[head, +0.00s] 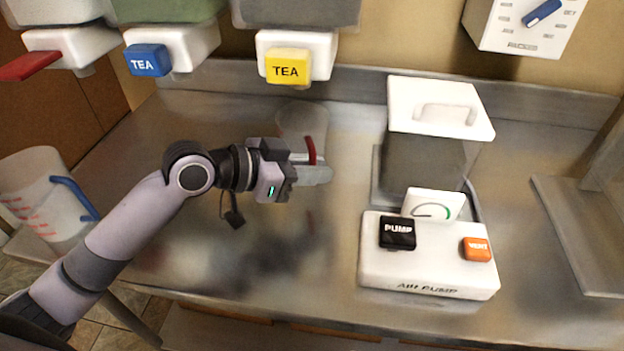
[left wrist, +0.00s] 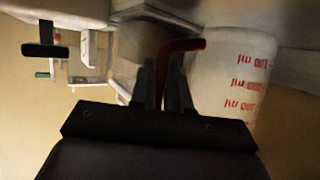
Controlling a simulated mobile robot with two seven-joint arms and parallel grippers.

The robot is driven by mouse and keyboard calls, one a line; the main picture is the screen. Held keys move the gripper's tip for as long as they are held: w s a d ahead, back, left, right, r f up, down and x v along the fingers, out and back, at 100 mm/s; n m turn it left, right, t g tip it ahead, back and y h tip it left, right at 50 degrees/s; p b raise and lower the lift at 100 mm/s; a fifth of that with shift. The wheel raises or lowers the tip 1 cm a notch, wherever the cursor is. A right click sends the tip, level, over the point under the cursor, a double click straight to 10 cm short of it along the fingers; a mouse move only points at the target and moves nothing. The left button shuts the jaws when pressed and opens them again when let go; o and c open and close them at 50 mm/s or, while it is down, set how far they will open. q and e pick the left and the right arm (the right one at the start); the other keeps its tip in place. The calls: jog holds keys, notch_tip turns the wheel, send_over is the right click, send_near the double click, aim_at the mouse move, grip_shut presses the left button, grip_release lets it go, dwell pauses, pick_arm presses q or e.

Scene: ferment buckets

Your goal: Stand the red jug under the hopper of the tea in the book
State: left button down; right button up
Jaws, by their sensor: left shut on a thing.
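The red jug (head: 300,117) is a clear jug with a red handle (head: 311,150). In the head view it is just below the yellow TEA hopper tap (head: 287,67), partly hidden by my gripper; I cannot tell whether its base touches the counter. My left gripper (head: 308,172) is shut on the red handle. In the left wrist view the fingers (left wrist: 165,82) close around the handle (left wrist: 178,47), and the jug body (left wrist: 228,80) shows upside-down red markings. A blue TEA tap (head: 147,60) is to the left. No book shows.
A blue-handled jug (head: 40,200) stands at the far left. The air pump (head: 425,275), with black PUMP and orange VENT buttons, sits right of my gripper, before a white-lidded box (head: 440,105). A red-levered tap (head: 30,66) hangs upper left. Counter in front is clear.

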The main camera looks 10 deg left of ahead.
pick_arm(q)
jog(key=shift+f, duration=1.75)
jog(key=c, duration=1.5)
grip_release()
jog(key=shift+f, duration=0.15)
jog(key=o, duration=0.4)
jog(key=shift+r, duration=0.2)
jog(key=b+v, duration=0.1)
jog(key=v, duration=1.1)
